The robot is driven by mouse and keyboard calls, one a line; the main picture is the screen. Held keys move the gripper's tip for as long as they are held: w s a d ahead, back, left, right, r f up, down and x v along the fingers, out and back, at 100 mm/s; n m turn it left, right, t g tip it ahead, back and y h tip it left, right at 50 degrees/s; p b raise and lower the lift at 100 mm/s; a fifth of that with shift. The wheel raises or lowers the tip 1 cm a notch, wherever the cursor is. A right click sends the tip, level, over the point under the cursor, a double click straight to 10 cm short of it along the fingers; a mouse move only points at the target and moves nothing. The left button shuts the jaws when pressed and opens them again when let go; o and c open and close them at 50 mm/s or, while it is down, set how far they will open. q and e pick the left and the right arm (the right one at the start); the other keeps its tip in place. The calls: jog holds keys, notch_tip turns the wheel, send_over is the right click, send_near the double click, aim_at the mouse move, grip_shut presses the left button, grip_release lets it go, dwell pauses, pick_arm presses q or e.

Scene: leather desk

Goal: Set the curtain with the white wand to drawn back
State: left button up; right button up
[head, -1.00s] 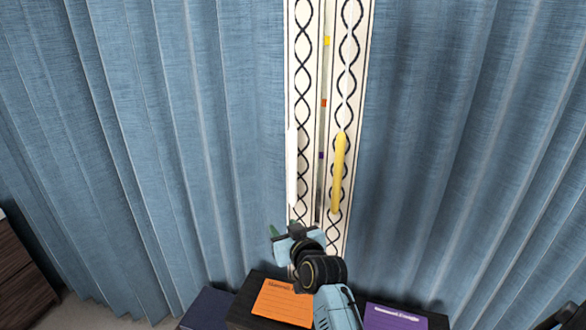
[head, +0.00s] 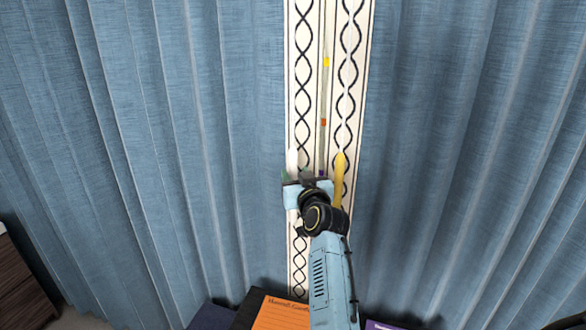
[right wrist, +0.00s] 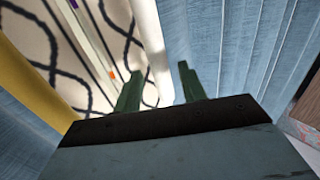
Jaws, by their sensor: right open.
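The left blue curtain (head: 190,130) hangs in folds and ends in a cream trim with a black twisted pattern. The white wand (head: 292,160) hangs upright at that trim; its lower part is partly hidden by my right gripper (head: 296,174). The right blue curtain (head: 450,130) has a similar trim, with a yellow wand (head: 340,172) in front. My right gripper is open at the white wand. In the right wrist view, the white wand (right wrist: 150,45) runs down between the two green fingers (right wrist: 160,72), apparently without being gripped. My left gripper is out of view.
A narrow strip between the curtain trims carries yellow (head: 326,62), orange (head: 323,122) and purple marks. An orange-covered item (head: 281,313) and dark boxes stand low in front of the curtains. Dark furniture (head: 18,275) is at far left.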

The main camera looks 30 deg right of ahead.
aim_at(294, 172)
jog(key=shift+x, duration=1.7)
grip_shut()
